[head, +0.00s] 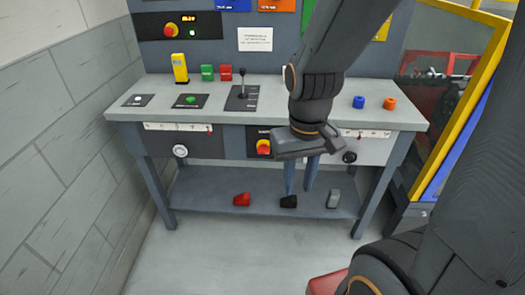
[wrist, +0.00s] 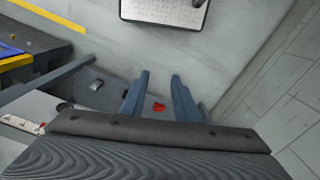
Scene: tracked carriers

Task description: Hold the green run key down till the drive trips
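A green button (head: 190,99) sits on a black plate at the left part of the bench top (head: 215,112). It looks like the run key, but its label is too small to read. My gripper (head: 298,187) points down in front of the bench's front edge, right of the button and apart from it. Its two blue fingers are spread with nothing between them; they also show apart in the wrist view (wrist: 160,76). The button is not visible in the wrist view.
A lever (head: 242,84), a white button (head: 138,100) and a yellow block (head: 180,68) stand on the bench. Red (head: 242,199), black (head: 288,201) and grey (head: 333,199) pieces lie below. A yellow-framed guard (head: 468,100) stands right.

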